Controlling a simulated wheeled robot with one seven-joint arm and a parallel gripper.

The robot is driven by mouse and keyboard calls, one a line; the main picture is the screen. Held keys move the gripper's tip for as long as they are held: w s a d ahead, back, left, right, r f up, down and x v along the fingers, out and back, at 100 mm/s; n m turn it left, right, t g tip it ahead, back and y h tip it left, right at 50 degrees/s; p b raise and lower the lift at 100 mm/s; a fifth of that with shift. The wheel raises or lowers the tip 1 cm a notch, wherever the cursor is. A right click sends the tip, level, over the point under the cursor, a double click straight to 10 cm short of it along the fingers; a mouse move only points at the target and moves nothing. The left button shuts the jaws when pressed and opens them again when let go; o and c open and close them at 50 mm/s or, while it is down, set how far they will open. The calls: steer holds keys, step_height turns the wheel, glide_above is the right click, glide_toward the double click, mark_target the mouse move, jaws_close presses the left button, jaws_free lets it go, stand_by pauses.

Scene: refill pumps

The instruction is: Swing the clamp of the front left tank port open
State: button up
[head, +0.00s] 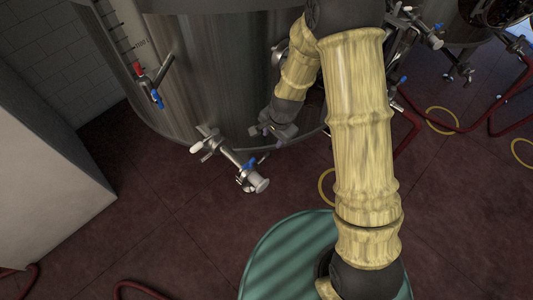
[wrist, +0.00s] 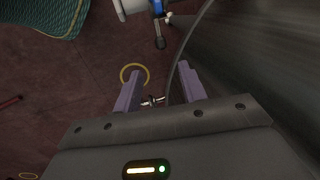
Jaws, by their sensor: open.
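The large steel tank (head: 220,75) has a low port fitting (head: 230,158) that sticks out towards the front. It carries a white-tipped part near the wall, a blue valve handle (head: 250,163) and a metal clamp (head: 243,181) near its capped outer end. Whether the clamp is open or closed is too small to tell. My gripper (head: 271,130) is beside the tank wall, right of the fitting and apart from it. In the wrist view my gripper (wrist: 159,78) is open, its purple fingers apart with nothing held. Part of a blue-handled valve (wrist: 157,8) shows at the top edge.
A pale block (head: 45,150) stands at the left. A yellow ring (wrist: 134,74) lies on the red tiled floor, and a small metal piece (wrist: 152,101) shows between the fingers. Red hoses (head: 145,288) lie about. The floor before the fitting is clear.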

mark_target(266, 155)
steer(key=f, duration=0.5)
steer(key=w+a+f+p, duration=0.1)
steer(key=f, duration=0.4)
steer(key=a+f+p, duration=0.1)
steer(key=f, duration=0.4)
steer(key=shift+w+a, duration=0.1)
steer(key=shift+w, duration=0.3)
jaws_close()
